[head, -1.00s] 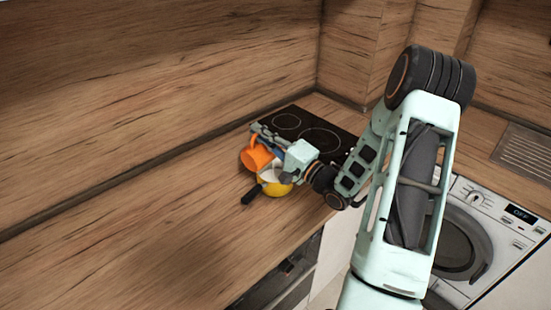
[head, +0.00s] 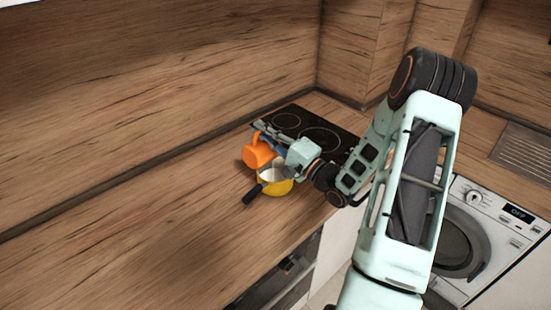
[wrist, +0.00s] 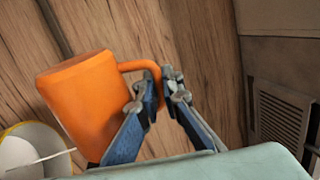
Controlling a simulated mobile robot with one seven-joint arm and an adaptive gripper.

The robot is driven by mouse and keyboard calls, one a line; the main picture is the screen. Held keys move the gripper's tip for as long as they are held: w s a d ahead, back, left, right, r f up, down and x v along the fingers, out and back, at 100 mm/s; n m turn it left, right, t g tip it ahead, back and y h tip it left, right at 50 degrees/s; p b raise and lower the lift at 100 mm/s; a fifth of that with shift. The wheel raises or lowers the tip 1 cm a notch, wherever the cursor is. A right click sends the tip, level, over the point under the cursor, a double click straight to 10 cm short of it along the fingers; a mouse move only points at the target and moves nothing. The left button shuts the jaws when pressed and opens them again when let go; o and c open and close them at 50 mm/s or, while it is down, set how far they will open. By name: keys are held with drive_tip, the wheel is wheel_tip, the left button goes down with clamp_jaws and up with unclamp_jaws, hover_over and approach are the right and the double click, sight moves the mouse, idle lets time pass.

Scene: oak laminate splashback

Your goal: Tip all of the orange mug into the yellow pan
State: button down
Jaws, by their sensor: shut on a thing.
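The orange mug (head: 258,155) is tipped well over, its handle up, just behind and left of the yellow pan in the head view. My gripper (wrist: 165,82) is shut on the mug's handle, and the mug (wrist: 85,100) hangs off to its left in the wrist view. The mug's mouth is hidden. The yellow pan (head: 280,188) stands on the counter, pale inside, its black handle pointing to the front left. Part of the pan (wrist: 12,130) shows at the lower left of the wrist view. A thin pale line crosses it there; I cannot tell what it is.
A black hob (head: 318,134) lies behind and right of the pan. The wooden counter (head: 150,225) is clear to the left. A washing machine (head: 475,235) stands at the right. The wooden splashback (head: 160,80) rises behind.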

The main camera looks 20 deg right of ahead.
sight(252, 147)
drive_tip(key=shift+d+r, duration=0.1)
drive_tip(key=shift+d, duration=0.05)
drive_tip(key=a+f+n+b, duration=0.1)
drive_tip(key=b, duration=0.1)
drive_tip(key=s+a+f+n+b, duration=0.1)
drive_tip(key=shift+y+b, duration=0.3)
drive_tip(key=shift+b, duration=0.05)
drive_tip(key=shift+s+a+n+g+y+b, duration=0.15)
drive_tip(key=shift+s+a+n+b, duration=0.2)
drive_tip(key=shift+a+n, duration=0.25)
drive_tip(key=shift+s+a+n+g+y+b, duration=0.2)
drive_tip(key=shift+a+n+b, duration=0.1)
drive_tip(key=shift+a+n, duration=0.3)
drive_tip(key=shift+r, duration=0.1)
drive_tip(key=s+a+f+n+g+b, duration=0.3)
drive_tip(key=s+a+f+n+b, duration=0.2)
drive_tip(key=a+n+b, duration=0.5)
drive_tip(key=shift+f+n+y+b, duration=0.55)
drive_tip(key=shift+n+b, duration=1.6)
drive_tip(key=shift+n, duration=0.95)
drive_tip(key=shift+s, duration=0.1)
